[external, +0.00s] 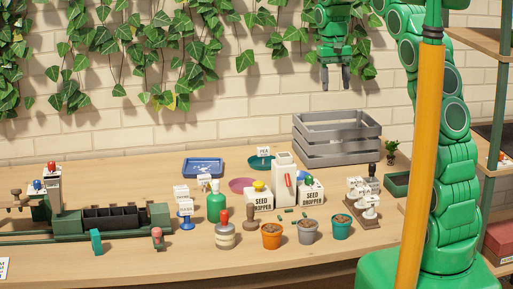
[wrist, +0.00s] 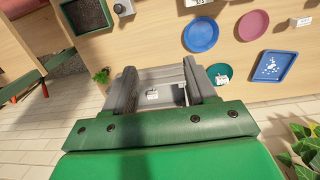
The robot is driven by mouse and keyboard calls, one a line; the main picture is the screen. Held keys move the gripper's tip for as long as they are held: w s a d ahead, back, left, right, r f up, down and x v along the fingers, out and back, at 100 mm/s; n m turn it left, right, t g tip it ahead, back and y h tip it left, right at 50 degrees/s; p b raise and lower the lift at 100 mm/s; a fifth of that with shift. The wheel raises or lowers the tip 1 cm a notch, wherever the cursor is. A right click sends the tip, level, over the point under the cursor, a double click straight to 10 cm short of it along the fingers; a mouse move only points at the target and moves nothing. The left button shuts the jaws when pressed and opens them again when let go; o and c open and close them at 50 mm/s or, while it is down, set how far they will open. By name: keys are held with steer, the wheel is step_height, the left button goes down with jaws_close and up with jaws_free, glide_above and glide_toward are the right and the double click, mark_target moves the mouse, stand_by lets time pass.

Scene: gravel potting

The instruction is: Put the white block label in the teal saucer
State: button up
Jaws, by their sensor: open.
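My gripper (external: 335,80) is open and empty, high above the table and above the grey slatted crate (external: 337,150). Its open fingers (wrist: 160,68) frame the crate in the wrist view. A small white block label (wrist: 152,95) with dark writing lies inside the crate, between the fingers in that view; the crate wall hides it in the external view. The teal saucer (external: 253,164) lies on the table left of the crate and also shows in the wrist view (wrist: 217,68). Another white label (external: 263,152) with dark letters stands at the saucer, apparently in it.
A blue tray (external: 203,168) and a pink saucer (external: 238,185) lie left of the crate. A blue saucer (wrist: 200,35) shows in the wrist view. White seed dropper boxes (external: 312,192), pots and more white labels (external: 181,191) crowd the front. Ivy (external: 180,50) hangs on the wall behind.

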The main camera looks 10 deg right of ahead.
steer(key=s+d+r, duration=0.1)
steer(key=s+d, duration=0.2)
steer(key=s, duration=0.7)
steer(key=s+d+r, duration=0.1)
steer(key=s+d, duration=0.2)
steer(key=s, duration=0.6)
steer(key=s+d+f, duration=0.1)
steer(key=s+f, duration=0.2)
steer(key=s, duration=0.8)
steer(key=s+d+f+g, duration=0.1)
steer(key=s+f, duration=0.2)
steer(key=s, duration=0.9)
steer(key=shift+s+f+y, duration=0.15)
steer(key=shift+s+y, duration=0.05)
steer(key=shift+y, duration=0.1)
